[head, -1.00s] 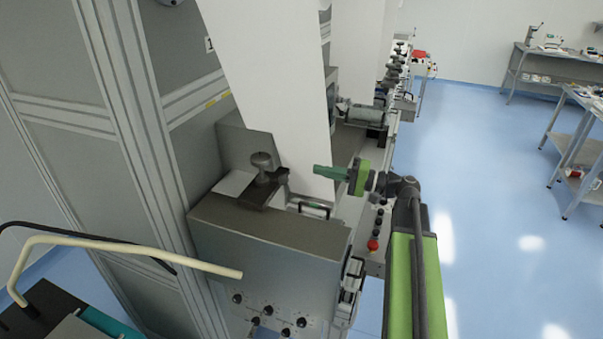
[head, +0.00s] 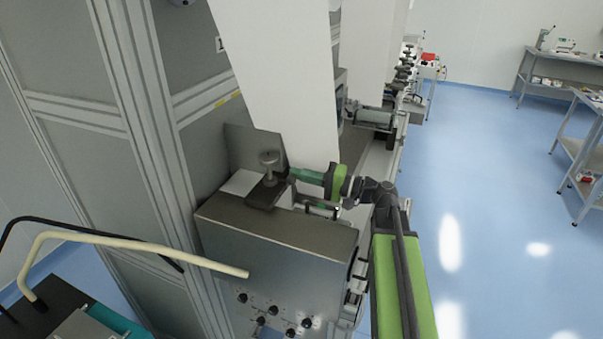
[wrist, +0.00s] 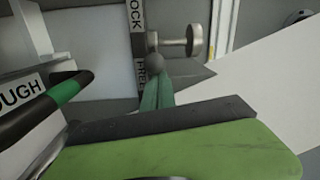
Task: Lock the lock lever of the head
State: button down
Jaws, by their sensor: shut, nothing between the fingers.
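The head (head: 267,188), a dark block with an upright round metal knob (head: 269,160), stands on top of the grey machine cabinet. In the wrist view a dark grey ball (wrist: 155,62), which looks like the lock lever's end, sits in front of a vertical strip marked LOCK (wrist: 137,15) above and FREE (wrist: 141,78) below. The rest of the lever is hidden. My gripper (head: 294,174) is shut and empty, its green fingers pointing left at the head's right side. In the wrist view my fingertips (wrist: 157,80) are right by the ball; whether they touch it I cannot tell.
A white web (head: 280,70) hangs close behind my gripper. A metal knob on a shaft (wrist: 185,41) sticks out right of the ball. A black handle with a green band (wrist: 50,98) is at left in the wrist view. Blue floor (head: 480,200) is open at right.

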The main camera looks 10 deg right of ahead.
jog(key=shift+s, duration=0.1)
jog(key=shift+s, duration=0.5)
jog(key=w, duration=0.1)
jog(key=w+d, duration=0.1)
jog(key=w+r+p, duration=0.1)
jog(key=shift+w+d, duration=0.15)
jog(key=shift+w, duration=0.05)
jog(key=s+v, duration=0.1)
jog(key=v, duration=0.8)
jog(key=shift+s+b, duration=0.35)
jog(key=shift+b, duration=0.05)
jog(key=shift+f, duration=0.1)
